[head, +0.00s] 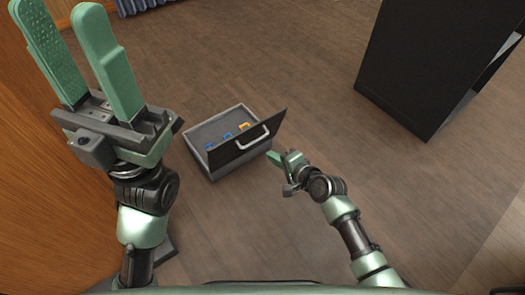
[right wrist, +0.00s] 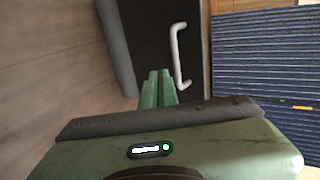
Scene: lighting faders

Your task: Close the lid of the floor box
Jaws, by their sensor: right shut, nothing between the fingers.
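The floor box (head: 196,136) is a grey open-topped box on the wood floor, in the middle of the head view. Its dark lid (head: 270,129) stands raised along the near right side, with a pale bar handle (head: 252,138) on the face toward me. Blue and orange parts show inside. My right gripper (head: 273,157) is shut and empty, low beside the lid's right end. In the right wrist view its fingertips (right wrist: 159,75) point toward the dark lid (right wrist: 150,40), left of the handle (right wrist: 179,55); I cannot tell if they touch. My left gripper (head: 62,48) is open and empty, high at left.
A large black cabinet (head: 430,65) stands at the upper right. A wooden panel (head: 35,190) runs along the left. Blue ribbed fabric (head: 140,5) shows at the top edge. The wood floor (head: 330,100) between box and cabinet is clear.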

